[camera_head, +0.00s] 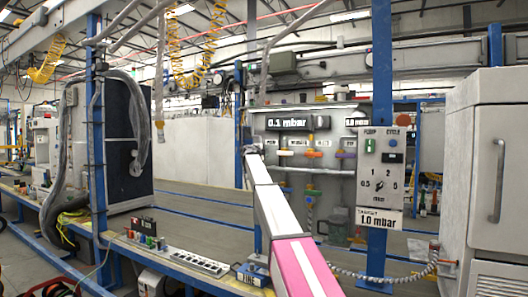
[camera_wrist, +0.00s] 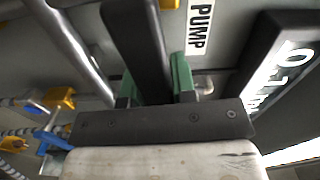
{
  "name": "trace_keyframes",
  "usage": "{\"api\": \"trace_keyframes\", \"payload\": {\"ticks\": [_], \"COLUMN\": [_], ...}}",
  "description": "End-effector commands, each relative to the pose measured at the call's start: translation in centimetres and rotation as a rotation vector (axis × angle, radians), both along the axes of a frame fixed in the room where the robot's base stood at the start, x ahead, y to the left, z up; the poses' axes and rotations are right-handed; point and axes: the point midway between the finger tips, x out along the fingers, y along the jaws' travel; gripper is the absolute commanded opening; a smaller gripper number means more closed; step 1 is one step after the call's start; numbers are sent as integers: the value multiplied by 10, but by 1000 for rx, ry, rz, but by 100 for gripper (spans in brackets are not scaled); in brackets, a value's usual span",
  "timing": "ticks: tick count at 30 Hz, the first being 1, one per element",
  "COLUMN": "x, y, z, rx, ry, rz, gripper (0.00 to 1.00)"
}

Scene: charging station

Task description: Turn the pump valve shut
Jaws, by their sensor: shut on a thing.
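The panel carries a 0.1 mbar display (camera_head: 287,124), an orange handle (camera_head: 313,155) and pale handles. A control box (camera_head: 384,166) with a dial hangs on a blue post to the right. A grey cabinet (camera_head: 497,170) stands far right.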

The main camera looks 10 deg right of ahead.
Motion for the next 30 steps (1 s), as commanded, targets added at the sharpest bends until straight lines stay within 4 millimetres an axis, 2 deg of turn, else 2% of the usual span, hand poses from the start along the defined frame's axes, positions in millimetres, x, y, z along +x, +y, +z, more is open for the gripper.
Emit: {"api": "trace_keyframes", "payload": {"ticks": [9, 23, 24, 26, 30], "x": [-1, -1, -1, -1, -1], "y": [0, 0, 0, 0, 0], "z": [-7, -8, -8, -8, -7], "rx": [73, 86, 86, 85, 84], "ry": [-56, -64, -64, -64, -63], "rz": [-1, -1, -1, -1, -1], "gripper": [0, 0, 32, 51, 51]}}
